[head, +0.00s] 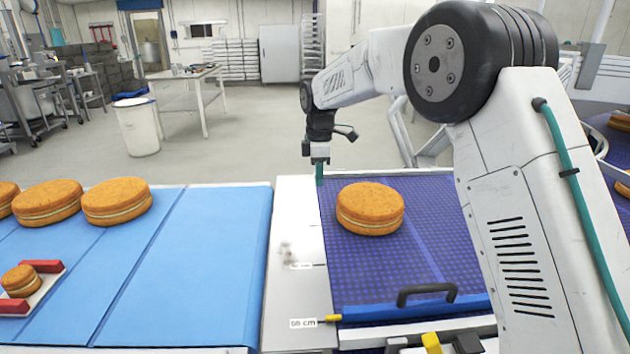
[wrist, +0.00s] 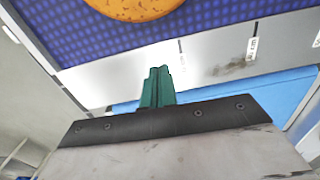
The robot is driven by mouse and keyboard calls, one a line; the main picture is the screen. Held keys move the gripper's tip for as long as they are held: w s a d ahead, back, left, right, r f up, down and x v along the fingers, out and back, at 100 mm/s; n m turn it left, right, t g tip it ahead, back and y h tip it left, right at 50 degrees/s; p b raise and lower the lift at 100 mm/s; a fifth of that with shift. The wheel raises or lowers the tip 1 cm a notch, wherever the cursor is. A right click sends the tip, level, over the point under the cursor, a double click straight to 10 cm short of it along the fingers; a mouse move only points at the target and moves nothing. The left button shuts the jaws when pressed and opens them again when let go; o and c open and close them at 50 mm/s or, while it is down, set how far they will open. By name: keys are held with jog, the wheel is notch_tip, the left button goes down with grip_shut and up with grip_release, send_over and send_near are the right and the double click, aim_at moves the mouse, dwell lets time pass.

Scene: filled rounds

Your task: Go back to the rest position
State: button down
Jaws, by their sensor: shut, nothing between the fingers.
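My gripper (head: 319,174) hangs at the end of my arm over the left edge of the purple belt, near its far end. Its green fingers are together and hold nothing; they also show in the wrist view (wrist: 157,88). A filled round (head: 370,208) lies flat on the purple belt (head: 440,210), to the right of my gripper and apart from it. Part of this round shows at the top of the wrist view (wrist: 135,8).
A blue belt (head: 200,250) on the left carries several filled rounds (head: 117,201) and a small round (head: 20,280) on a red-ended tray. A pale metal strip (head: 297,240) separates the belts. A blue bar with a black handle (head: 427,293) crosses the purple belt's near end.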

jog(key=s+d+r+m, duration=0.2)
jog(key=s+d+m, duration=0.4)
jog(key=s, duration=1)
jog(key=s+d+r+m+t, duration=0.1)
jog(key=s+d+m, duration=0.4)
jog(key=s, duration=1.1)
jog(key=s+d+r+m, duration=0.4)
jog(key=s+d+m, duration=0.2)
jog(key=s, duration=1)
jog(key=shift+d+m, duration=0.3)
jog(key=shift+d, duration=0.85)
